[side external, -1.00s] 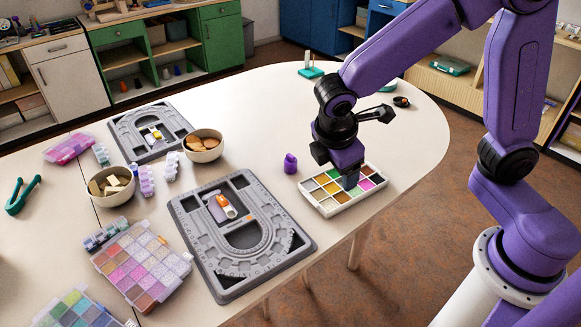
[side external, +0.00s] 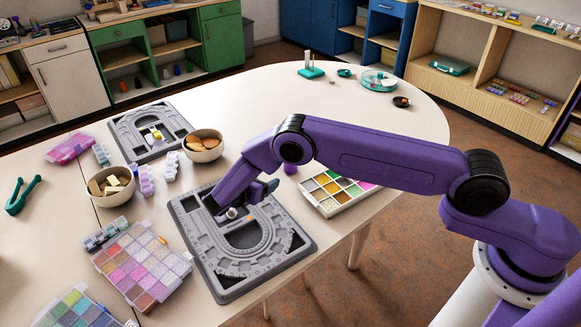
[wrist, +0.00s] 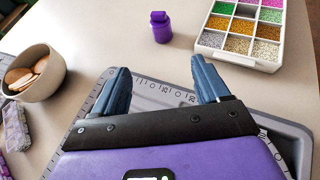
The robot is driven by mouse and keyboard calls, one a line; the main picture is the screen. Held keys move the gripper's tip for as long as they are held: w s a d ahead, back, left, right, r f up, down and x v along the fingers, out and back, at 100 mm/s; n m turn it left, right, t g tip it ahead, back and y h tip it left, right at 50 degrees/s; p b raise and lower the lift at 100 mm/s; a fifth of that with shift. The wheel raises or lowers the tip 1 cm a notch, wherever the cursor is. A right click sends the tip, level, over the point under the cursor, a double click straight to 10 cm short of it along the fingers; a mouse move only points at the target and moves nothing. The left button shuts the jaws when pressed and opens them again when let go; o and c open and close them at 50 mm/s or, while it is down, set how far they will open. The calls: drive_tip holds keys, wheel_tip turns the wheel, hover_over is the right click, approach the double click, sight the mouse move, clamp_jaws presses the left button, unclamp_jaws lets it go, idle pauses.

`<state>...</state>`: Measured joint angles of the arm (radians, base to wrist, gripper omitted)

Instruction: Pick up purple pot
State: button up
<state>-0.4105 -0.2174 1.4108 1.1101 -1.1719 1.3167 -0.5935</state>
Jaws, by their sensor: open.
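The purple pot (side external: 290,168) stands on the table between the near grey bead board and the white tray, partly hidden by my arm in the side view. In the wrist view the small purple pot (wrist: 160,30) is fully seen, upright, beyond my fingertips and roughly centred between them. My gripper (wrist: 160,72) is open, with its blue fingers apart and nothing between them. In the side view my gripper (side external: 268,188) is low over the far part of the near bead board, left of the pot.
The near grey bead board (side external: 290,243) lies under my gripper. The white tray (side external: 333,211) of coloured beads stands right of the pot. A bowl (side external: 203,153) of round pieces (wrist: 25,72) is to the left. Bare table surrounds the pot.

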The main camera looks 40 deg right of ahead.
drive_tip(key=shift+w+d+f, duration=0.15)
drive_tip(key=shift+d+f, duration=0.15)
drive_tip(key=shift+f, duration=0.45)
approach(288, 173)
drive_tip(key=shift+h, duration=0.3)
drive_tip(key=w+d, duration=0.1)
drive_tip(key=d, duration=0.1)
drive_tip(key=w+d, duration=0.1)
drive_tip(key=shift+w+d+r, duration=0.1)
drive_tip(key=shift+w+d, duration=0.05)
drive_tip(key=shift+d, duration=0.2)
drive_tip(key=shift+x, duration=2.7)
drive_tip(key=c, duration=1.1)
